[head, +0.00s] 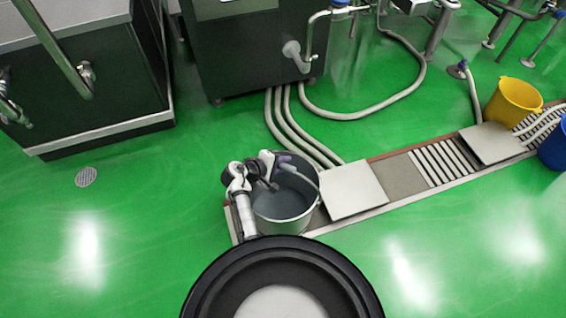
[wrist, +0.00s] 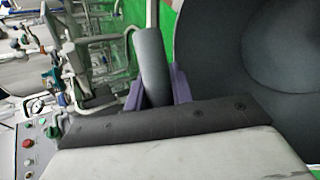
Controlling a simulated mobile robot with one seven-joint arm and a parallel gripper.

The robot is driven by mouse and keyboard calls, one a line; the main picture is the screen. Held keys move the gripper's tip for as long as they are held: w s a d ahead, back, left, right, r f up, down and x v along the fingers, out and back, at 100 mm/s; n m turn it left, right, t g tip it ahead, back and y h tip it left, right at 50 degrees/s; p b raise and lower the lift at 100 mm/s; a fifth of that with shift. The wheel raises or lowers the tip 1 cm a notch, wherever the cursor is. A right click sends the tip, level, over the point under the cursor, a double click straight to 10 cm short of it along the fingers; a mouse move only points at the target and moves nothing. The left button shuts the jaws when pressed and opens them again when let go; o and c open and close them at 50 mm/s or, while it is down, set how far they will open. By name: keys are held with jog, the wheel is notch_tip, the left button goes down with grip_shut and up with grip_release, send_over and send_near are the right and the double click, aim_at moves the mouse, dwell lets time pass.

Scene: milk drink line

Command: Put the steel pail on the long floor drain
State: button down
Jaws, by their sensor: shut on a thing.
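The steel pail (head: 284,208) is upright at the left end of the long floor drain (head: 405,205), beside a pale cover plate. Its round, empty-looking inside also fills the right of the wrist view (wrist: 245,75). My gripper (head: 281,161) is at the pail's far rim in the head view. In the wrist view my gripper's purple fingers (wrist: 158,88) are shut around the pail's grey curved handle (wrist: 151,55). The pail hides part of the drain's end. I cannot tell whether its base touches the drain or hangs just above it.
Pale cover plates (head: 352,190) lie across the drain, with slatted grating (head: 443,163) between them. A yellow bucket (head: 514,100) and a blue bucket (head: 553,150) stand at the right. Hoses (head: 295,130) run from the dark machine (head: 245,55). The green floor in front is clear.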

jog(key=c, duration=1.6)
grip_release()
jog(key=o, duration=0.4)
jog(key=shift+r, duration=0.1)
jog(key=v, duration=1.2)
jog(key=shift+p, duration=0.4)
